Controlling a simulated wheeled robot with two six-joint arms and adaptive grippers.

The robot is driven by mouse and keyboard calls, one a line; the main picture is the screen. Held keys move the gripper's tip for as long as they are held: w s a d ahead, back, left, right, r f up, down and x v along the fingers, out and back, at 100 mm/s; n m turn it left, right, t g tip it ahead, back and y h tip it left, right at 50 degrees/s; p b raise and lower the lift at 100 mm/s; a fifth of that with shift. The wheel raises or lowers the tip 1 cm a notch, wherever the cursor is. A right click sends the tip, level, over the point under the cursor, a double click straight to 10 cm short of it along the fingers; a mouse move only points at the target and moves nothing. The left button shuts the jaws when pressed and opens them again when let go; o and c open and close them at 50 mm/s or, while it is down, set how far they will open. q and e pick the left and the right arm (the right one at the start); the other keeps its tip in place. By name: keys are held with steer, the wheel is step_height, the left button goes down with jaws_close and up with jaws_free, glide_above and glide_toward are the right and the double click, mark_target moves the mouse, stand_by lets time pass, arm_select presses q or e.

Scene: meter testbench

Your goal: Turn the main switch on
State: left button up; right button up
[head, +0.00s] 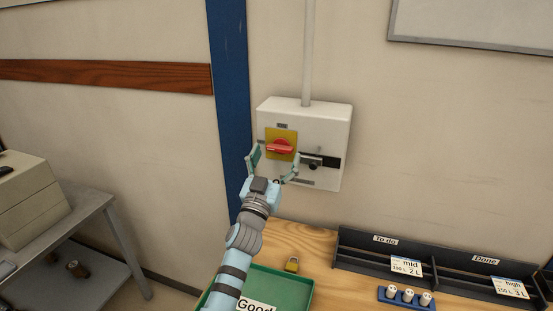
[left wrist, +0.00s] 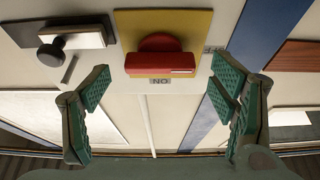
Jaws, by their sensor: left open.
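The main switch is a red rotary handle (head: 280,147) on a yellow plate (head: 271,134), on the front of a white wall box (head: 318,120). The handle lies roughly level. In the left wrist view, seen upside down, the red handle (left wrist: 160,58) has a pale mark at its right end, towards a small label too unclear to read. An ON label (left wrist: 160,81) sits at the plate's edge, away from that mark. My left gripper (head: 273,161) is open and empty in front of the switch, its fingers spread to either side and apart from the handle. My right gripper is not visible.
A black knob (head: 313,165) on a dark plate sits right of the switch, near a finger.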

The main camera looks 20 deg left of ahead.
arm_select(q)
steer(key=shift+w, duration=0.45)
steer(key=shift+w+r, duration=0.1)
steer(key=shift+r, duration=0.15)
steer(key=c, duration=1.2)
steer(key=shift+o, duration=0.2)
